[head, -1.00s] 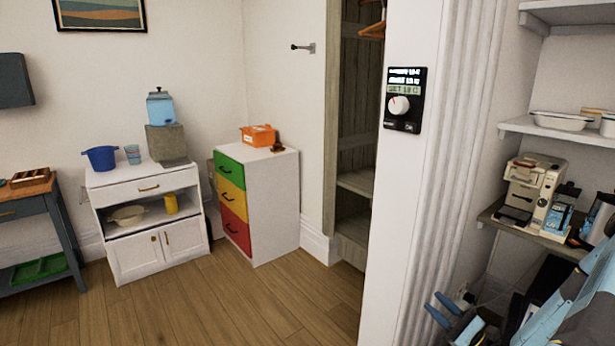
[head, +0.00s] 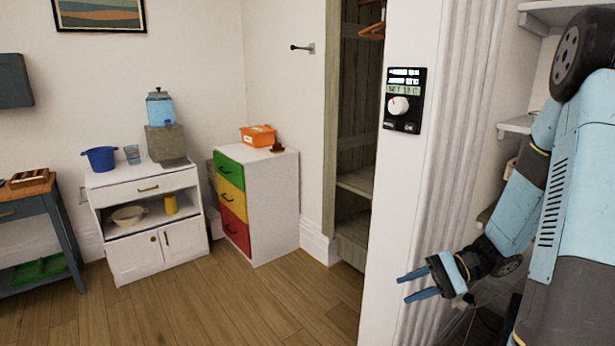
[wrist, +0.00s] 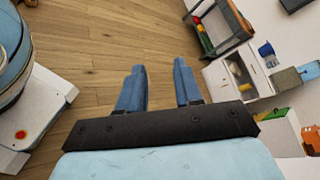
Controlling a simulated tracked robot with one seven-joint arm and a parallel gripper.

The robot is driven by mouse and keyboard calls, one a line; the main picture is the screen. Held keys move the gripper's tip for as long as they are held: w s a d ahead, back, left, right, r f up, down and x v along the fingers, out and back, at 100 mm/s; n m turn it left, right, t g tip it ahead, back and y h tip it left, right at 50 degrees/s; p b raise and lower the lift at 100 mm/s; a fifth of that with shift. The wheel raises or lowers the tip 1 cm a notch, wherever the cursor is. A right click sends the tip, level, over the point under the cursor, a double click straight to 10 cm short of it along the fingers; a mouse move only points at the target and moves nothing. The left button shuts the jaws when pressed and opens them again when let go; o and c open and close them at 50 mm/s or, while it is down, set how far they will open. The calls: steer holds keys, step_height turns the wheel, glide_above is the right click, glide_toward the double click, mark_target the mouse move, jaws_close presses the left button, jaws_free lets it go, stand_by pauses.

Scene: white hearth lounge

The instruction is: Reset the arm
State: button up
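My gripper (head: 417,285) is in the lower right of the head view, at the end of my folded light-blue arm. Its two blue fingers point left and stand apart with nothing between them. In the wrist view my gripper (wrist: 160,85) also shows two spread, empty fingers, with bare wood floor beyond them. My arm hides much of the shelves on the right in the head view.
A thermostat (head: 404,100) is on the white wall left of my arm. A white cabinet (head: 150,215) and a chest with green, yellow and red drawers (head: 258,205) stand further back. The wood floor (head: 225,310) before them is clear.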

steer(key=s+r+n+t+h, duration=0.3)
steer(key=s+r+h, duration=0.3)
steer(key=r, duration=0.4)
steer(key=s+r+n+t+h, duration=0.4)
steer(key=s+r+h, duration=0.2)
steer(key=r, duration=0.5)
steer(key=shift+s+h, duration=0.3)
steer(key=shift+h, duration=0.8)
